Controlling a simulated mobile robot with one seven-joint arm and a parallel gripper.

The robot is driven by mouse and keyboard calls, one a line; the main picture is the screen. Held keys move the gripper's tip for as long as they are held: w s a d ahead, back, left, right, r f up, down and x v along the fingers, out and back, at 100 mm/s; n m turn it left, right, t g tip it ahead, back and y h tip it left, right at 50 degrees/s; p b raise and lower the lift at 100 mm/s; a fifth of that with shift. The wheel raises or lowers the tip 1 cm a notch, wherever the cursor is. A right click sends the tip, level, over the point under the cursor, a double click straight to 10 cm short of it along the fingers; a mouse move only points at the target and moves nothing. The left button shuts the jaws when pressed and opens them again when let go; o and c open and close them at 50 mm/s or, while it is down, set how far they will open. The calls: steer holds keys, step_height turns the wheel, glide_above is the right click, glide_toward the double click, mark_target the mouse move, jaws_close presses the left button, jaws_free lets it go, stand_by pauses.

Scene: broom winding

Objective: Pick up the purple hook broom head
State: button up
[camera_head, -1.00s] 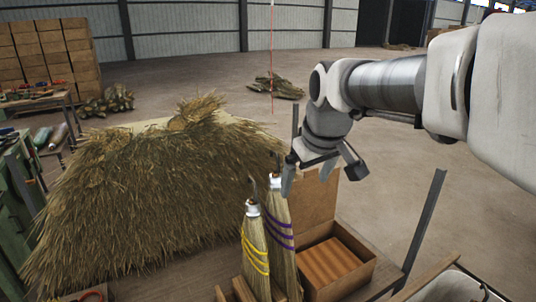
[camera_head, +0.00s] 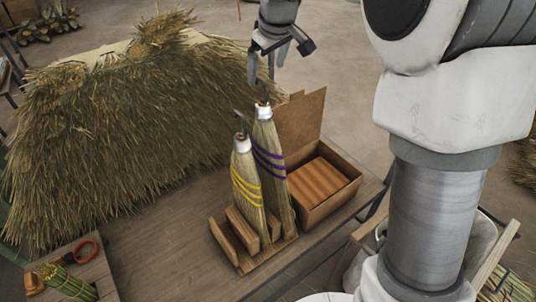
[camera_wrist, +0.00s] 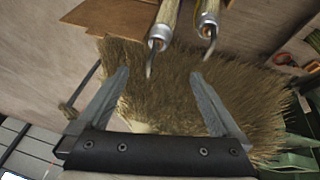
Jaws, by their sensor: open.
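The purple-banded broom head (camera_head: 270,155) stands upright in a wooden holder (camera_head: 240,262), its metal collar and dark hook (camera_head: 264,91) on top. The similar yellow-banded broom head (camera_head: 246,178) stands at its left. My gripper (camera_head: 268,66) is open and empty, near and slightly above the purple broom's hook in the head view. In the wrist view two collars with hooks enter from the top. The left one, beside the box, appears to be the purple broom (camera_wrist: 165,22); its hook lies in the picture between my open fingers (camera_wrist: 159,75). Its purple bands are out of that view.
An open cardboard box (camera_head: 333,200) stands right of the brooms. A large straw heap (camera_head: 120,130) lies behind and left. A small table with a straw bundle (camera_head: 68,283) is at lower left. The tabletop left of the holder is bare.

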steer(key=p, duration=0.1)
glide_above(262, 103)
steer(key=s, duration=0.2)
step_height(262, 103, down, 9)
steer(key=shift+d+f, duration=0.1)
steer(key=shift+d, duration=0.05)
steer(key=shift+d+p+x, duration=0.15)
steer(key=shift+p+x, duration=0.25)
steer(key=shift+x, duration=0.85)
steer(key=shift+d+p+x, duration=0.1)
steer(key=shift+p+x, duration=0.25)
steer(key=shift+x, duration=0.95)
steer(key=shift+s+f, duration=0.1)
steer(key=shift+s, duration=0.05)
steer(key=shift+c, duration=0.2)
jaws_close()
